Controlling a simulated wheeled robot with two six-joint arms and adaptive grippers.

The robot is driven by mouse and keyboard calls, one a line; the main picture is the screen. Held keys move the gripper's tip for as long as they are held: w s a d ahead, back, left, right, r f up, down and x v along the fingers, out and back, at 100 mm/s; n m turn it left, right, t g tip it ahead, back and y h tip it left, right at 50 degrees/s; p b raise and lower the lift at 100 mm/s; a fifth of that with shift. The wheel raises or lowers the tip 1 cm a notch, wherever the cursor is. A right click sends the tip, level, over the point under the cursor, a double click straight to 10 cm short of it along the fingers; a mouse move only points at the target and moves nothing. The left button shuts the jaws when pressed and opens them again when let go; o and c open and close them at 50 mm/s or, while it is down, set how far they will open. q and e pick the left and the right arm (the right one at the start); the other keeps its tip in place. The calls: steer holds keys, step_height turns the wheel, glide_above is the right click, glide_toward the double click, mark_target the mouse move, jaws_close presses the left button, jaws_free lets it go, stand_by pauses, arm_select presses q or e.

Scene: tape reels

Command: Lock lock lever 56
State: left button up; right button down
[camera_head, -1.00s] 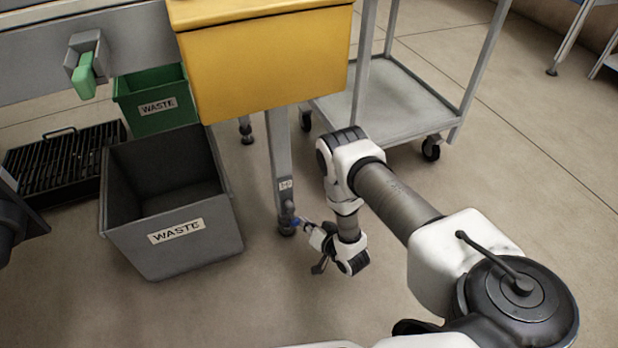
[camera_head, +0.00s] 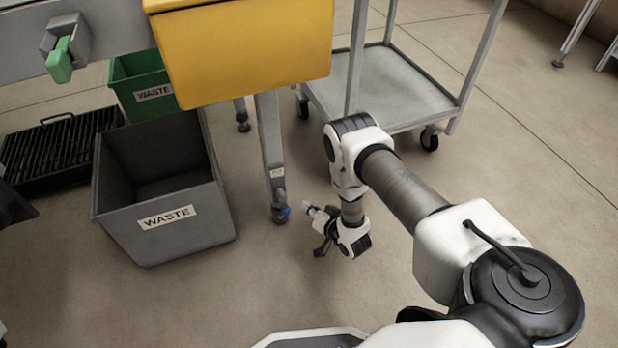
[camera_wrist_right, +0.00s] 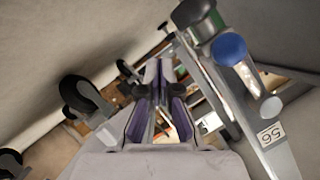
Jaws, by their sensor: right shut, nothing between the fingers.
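The label 56 (camera_wrist_right: 270,134) is on a grey metal leg in the right wrist view. The same leg (camera_head: 268,135) stands below the yellow bin in the head view. A blue-tipped lever (camera_wrist_right: 229,48) is near the leg's dark foot; its blue end (camera_head: 286,211) shows small in the head view. I cannot tell the lever's locked state. My right gripper (camera_head: 308,208) is low, just right of the blue end, with a small gap. Its purple-padded fingers (camera_wrist_right: 158,85) are shut and empty.
A grey waste bin (camera_head: 165,240) stands left of the leg, with a green waste bin (camera_head: 152,101) behind it. A yellow bin (camera_head: 245,50) overhangs the leg. A wheeled cart (camera_head: 395,95) stands behind my right arm. Floor in front is clear.

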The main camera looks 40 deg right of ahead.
steer(key=s+p, duration=0.1)
steer(key=s, duration=0.2)
steer(key=s+d+p, duration=0.1)
steer(key=s, duration=0.2)
steer(key=s+p, duration=0.2)
steer(key=s, duration=0.1)
steer(key=shift+d+f, duration=0.1)
steer(key=shift+d, duration=0.2)
steer(key=shift+s+f, duration=0.1)
steer(key=shift+s, duration=0.25)
